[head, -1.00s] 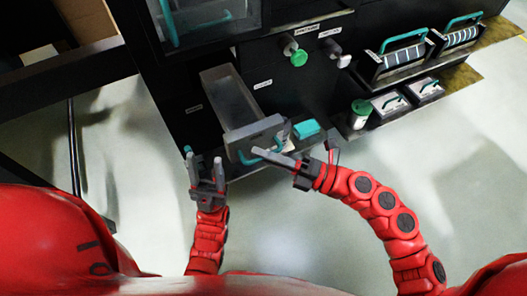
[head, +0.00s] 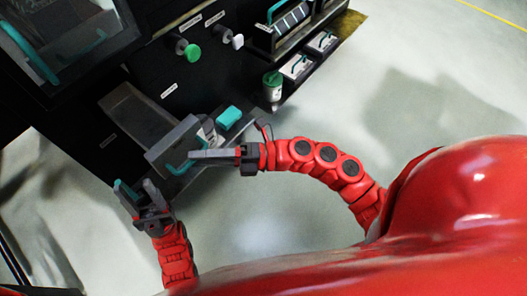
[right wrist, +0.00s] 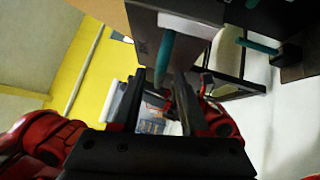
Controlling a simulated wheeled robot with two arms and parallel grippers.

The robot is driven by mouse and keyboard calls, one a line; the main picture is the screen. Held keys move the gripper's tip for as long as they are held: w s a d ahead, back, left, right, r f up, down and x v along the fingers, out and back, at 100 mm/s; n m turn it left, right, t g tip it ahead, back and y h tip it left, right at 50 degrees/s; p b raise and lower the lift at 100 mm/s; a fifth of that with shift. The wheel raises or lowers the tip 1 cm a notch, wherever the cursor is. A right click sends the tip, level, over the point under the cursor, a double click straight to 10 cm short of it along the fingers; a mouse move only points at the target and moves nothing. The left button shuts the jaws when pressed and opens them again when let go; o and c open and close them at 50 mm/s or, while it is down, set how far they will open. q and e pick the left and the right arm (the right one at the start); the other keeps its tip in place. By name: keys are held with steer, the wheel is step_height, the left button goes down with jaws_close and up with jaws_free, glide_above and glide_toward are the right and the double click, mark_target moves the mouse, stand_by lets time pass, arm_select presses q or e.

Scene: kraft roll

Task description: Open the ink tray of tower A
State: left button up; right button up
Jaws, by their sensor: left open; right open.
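A long grey ink tray (head: 140,121) stands pulled out of the black machine, its hollow inside showing. Its grey front panel (head: 171,147) carries a teal handle (head: 177,169). My right gripper (head: 192,155) is open, its fingertips at the handle and overlapping it in the head view. In the right wrist view a teal bar (right wrist: 165,58) lies by the tips of the open right gripper (right wrist: 161,82); contact cannot be told. My left gripper (head: 135,188) is open and empty, to the left of and below the tray front. The tower's label is too small to read.
A green knob (head: 190,52) and a white knob (head: 237,41) stick out above the tray. A teal block (head: 229,117) sits right of the tray front. A green-lidded bottle (head: 272,84) and teal-handled boxes (head: 298,67) stand on a shelf. Floor is open at right.

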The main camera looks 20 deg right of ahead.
steer(key=v, duration=1.5)
steer(key=shift+d, duration=0.2)
steer(key=shift+s, duration=0.1)
